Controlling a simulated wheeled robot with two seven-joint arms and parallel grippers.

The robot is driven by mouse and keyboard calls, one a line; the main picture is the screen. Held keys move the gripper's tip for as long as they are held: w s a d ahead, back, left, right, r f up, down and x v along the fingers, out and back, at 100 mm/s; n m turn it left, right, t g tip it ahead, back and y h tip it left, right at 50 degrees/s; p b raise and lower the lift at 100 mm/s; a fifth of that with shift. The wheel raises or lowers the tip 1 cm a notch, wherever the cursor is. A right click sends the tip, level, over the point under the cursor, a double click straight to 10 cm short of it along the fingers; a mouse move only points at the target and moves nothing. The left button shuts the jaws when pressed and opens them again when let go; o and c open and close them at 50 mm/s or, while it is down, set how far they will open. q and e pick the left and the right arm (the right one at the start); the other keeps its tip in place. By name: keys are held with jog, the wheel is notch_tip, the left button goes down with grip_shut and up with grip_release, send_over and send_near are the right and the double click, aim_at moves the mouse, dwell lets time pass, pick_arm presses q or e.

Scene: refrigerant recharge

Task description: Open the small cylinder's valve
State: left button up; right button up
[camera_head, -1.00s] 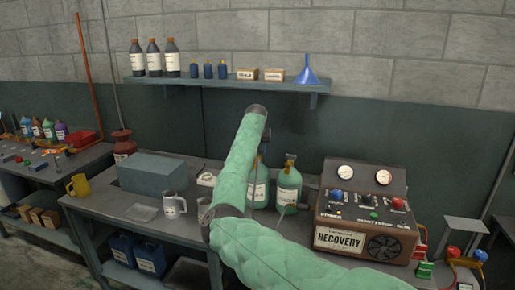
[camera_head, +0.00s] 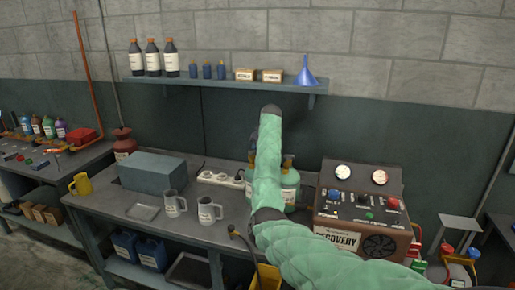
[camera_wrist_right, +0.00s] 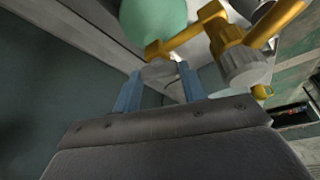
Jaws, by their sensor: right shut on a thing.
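In the head view a green gas cylinder (camera_head: 289,187) with a brass valve stands on the bench, partly behind my right forearm. A second cylinder beside it is mostly covered by the arm. In the right wrist view my right gripper (camera_wrist_right: 160,78) has its two blue fingers on either side of a grey round knob (camera_wrist_right: 160,70), shut on it. A brass valve stem (camera_wrist_right: 186,37) runs from the knob toward a brass valve body. The green cylinder's rounded surface (camera_wrist_right: 152,18) shows above. In the head view the right gripper is hidden behind my forearm. My left gripper is out of view.
The recovery machine (camera_head: 366,213) stands close to the right of the cylinders. Two grey mugs (camera_head: 209,211), a power strip (camera_head: 220,178) and a blue-grey box (camera_head: 158,172) are to the left. A shelf (camera_head: 225,84) with bottles and a funnel hangs above.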

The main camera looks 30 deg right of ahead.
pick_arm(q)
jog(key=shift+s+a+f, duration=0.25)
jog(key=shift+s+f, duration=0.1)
pick_arm(e)
jog(key=shift+d+r+n+y, duration=0.1)
jog(key=shift+n+y, duration=0.3)
jog(key=shift+n, duration=0.7)
jog(key=o, duration=1)
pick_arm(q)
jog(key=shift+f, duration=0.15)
pick_arm(e)
jog(key=shift+r, duration=0.2)
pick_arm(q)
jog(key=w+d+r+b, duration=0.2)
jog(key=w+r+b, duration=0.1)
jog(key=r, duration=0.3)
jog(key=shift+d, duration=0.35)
pick_arm(e)
jog(key=shift+v, duration=3.65)
jog(key=shift+f, duration=0.1)
